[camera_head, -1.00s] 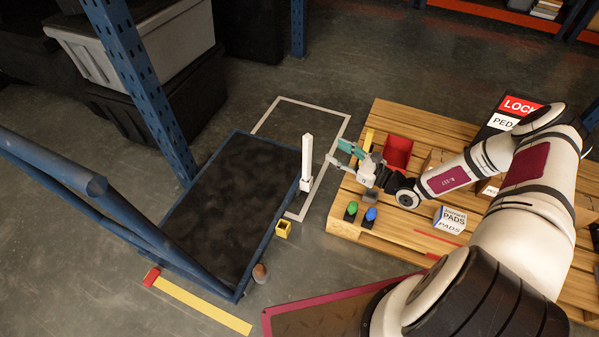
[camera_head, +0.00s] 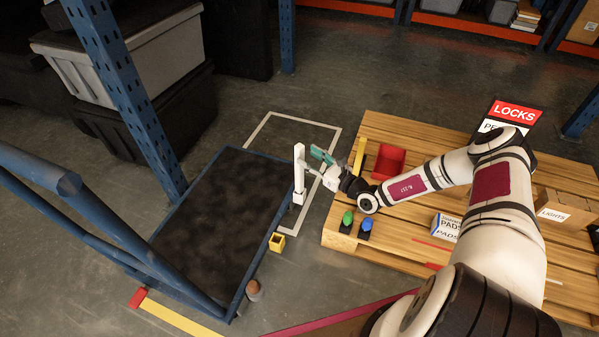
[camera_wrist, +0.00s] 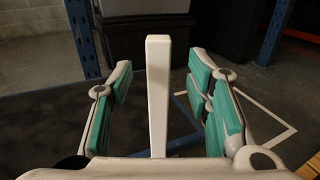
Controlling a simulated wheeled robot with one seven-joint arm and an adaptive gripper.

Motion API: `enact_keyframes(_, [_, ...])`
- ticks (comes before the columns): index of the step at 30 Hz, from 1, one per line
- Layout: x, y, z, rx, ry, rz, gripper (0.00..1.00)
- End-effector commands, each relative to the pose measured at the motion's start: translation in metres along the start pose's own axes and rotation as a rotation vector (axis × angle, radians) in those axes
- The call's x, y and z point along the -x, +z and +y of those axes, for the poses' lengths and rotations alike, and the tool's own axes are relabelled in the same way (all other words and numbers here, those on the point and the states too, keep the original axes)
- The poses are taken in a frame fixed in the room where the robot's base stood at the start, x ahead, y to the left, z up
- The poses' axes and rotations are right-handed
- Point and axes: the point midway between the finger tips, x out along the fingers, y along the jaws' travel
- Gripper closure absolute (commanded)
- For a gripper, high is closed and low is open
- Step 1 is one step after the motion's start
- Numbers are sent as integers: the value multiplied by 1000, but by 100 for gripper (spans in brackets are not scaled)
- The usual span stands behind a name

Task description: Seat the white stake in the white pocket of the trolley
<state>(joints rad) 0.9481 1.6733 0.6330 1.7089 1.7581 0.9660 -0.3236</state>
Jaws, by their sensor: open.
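The white stake (camera_head: 299,168) stands upright at the right edge of the blue trolley, beside its dark deck (camera_head: 215,225). Its foot meets a wider white block at the trolley's side, which looks like the white pocket (camera_head: 299,198); how deep the stake sits in it I cannot tell. My gripper (camera_head: 316,160) is open at the upper part of the stake, coming from the right. In the wrist view the stake (camera_wrist: 158,85) rises between my two green-padded fingers, with a gap on each side. Its lower end is hidden there by my gripper's body.
A yellow pocket (camera_head: 277,242) and a brown one (camera_head: 254,290) sit along the trolley's right side. A wooden pallet (camera_head: 400,262) at right holds a red bin (camera_head: 388,161), green and blue-topped pieces, and boxes. A blue rack post (camera_head: 125,95) stands behind the trolley.

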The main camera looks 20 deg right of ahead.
Motion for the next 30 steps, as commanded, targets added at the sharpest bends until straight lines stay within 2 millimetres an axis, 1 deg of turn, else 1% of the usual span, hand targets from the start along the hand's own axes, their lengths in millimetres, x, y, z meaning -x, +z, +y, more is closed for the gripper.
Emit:
enact_keyframes(7, [-26,-6,2,0,2,-2,55])
enact_keyframes(9, [-36,-6,2,0,2,-2,55])
enact_keyframes(12, [-47,-5,2,1,2,-2,55])
enact_keyframes(19, [-49,-3,1,1,1,-1,55])
enact_keyframes(20, [-49,-3,1,1,1,-1,60])
enact_keyframes(21, [-49,-3,1,1,1,-1,69])
enact_keyframes(23, [-49,-3,2,1,1,-1,82])
enact_keyframes(24, [-49,-3,2,1,1,-1,91])
enact_keyframes(25, [-49,-3,2,1,1,-1,98])
enact_keyframes(26, [-49,-3,2,0,1,-1,100])
enact_keyframes(30, [-49,-3,2,0,1,-1,100])
